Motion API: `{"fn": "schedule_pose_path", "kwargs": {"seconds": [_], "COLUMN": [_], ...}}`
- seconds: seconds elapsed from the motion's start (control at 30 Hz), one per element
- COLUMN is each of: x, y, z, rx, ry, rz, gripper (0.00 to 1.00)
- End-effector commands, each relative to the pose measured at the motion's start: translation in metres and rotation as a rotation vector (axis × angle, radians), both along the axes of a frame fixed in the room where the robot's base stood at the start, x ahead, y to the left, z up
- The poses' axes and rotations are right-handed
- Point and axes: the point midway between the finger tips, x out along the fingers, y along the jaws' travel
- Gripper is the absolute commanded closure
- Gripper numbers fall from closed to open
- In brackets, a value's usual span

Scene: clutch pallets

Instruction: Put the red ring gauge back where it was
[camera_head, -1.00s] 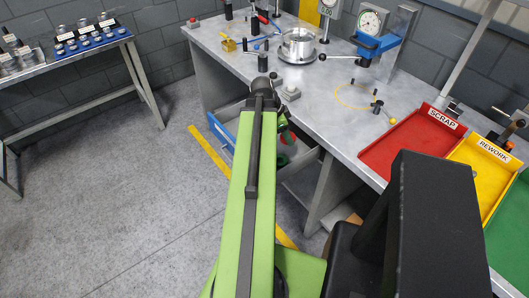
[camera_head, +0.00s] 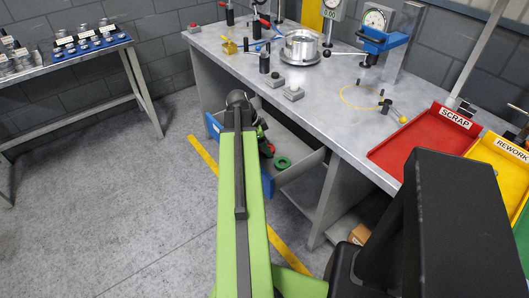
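An open drawer (camera_head: 308,160) hangs out under the workbench, with a blue front edge. A green ring (camera_head: 283,163) lies in it. A small dark red patch (camera_head: 271,148) shows just left of the green ring, by the end of my arm; it may be the red ring gauge, but too little of it shows to be sure. My gripper (camera_head: 265,146) is low over the drawer, mostly hidden behind my green arm. I cannot make out its fingers or whether it holds anything.
The grey workbench (camera_head: 330,95) carries a metal cylinder on a plate (camera_head: 300,48), dial gauges and small blocks. A red SCRAP tray (camera_head: 425,138) and a yellow REWORK tray (camera_head: 501,165) stand at right. A side table (camera_head: 70,71) at left holds a blue gauge rack (camera_head: 92,43). The floor between is clear.

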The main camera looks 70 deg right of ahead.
Motion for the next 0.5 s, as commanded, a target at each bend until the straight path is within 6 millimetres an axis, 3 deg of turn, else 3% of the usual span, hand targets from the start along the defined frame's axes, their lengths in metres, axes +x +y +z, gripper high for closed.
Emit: {"fn": "schedule_pose_path", "kwargs": {"seconds": [0.23,0.27,0.4,0.5], "x": [-0.0005,-0.0004,-0.0006,-0.0007], "y": [-0.0001,-0.0002,-0.0002,-0.0002], "z": [-0.0026,-0.0016,-0.0008,-0.0008], "rx": [0.000,0.000,0.000,0.000], "ry": [0.000,0.000,0.000,0.000], "rz": [0.000,0.000,-0.001,-0.001], "gripper": [1.00,0.44,0.25,0.25]}}
